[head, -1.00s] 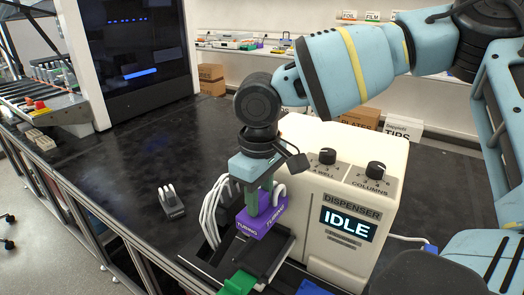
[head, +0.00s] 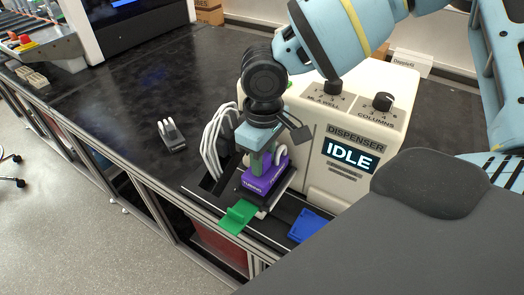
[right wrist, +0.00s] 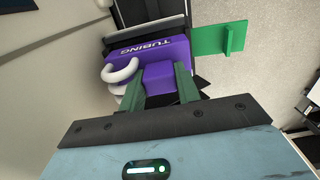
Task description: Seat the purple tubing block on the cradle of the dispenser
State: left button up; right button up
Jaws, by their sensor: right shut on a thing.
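The purple tubing block (head: 257,184), with white tubes, is at the dark cradle (head: 282,186) on the front left side of the white dispenser (head: 343,125). It looks roughly level, low over or resting on the cradle; I cannot tell whether it is fully down. My right gripper (head: 262,163) points down from above and is shut on the block. In the right wrist view, the green fingers (right wrist: 160,88) clasp a raised middle part of the purple block (right wrist: 150,52). My left gripper is not in view.
A green tab (head: 238,215) sticks out in front of the cradle. A blue piece (head: 308,226) lies to its right. A grey pronged part (head: 172,135) lies on the black bench (head: 110,110), which is mostly clear to the left. White tubes (head: 218,138) arch beside the dispenser.

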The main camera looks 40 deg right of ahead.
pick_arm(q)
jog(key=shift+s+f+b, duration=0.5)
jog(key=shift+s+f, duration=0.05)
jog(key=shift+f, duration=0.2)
pick_arm(e)
jog(key=shift+f, duration=0.4)
dwell(1.7)
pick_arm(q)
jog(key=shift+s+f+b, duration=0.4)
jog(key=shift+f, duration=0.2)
pick_arm(e)
jog(key=shift+f, duration=0.55)
dwell(0.4)
jog(key=o, duration=1.2)
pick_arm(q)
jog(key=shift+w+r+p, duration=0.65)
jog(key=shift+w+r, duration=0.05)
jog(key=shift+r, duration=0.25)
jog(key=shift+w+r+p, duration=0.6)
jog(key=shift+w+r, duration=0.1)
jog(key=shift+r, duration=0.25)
pick_arm(e)
jog(key=shift+r, duration=3.55)
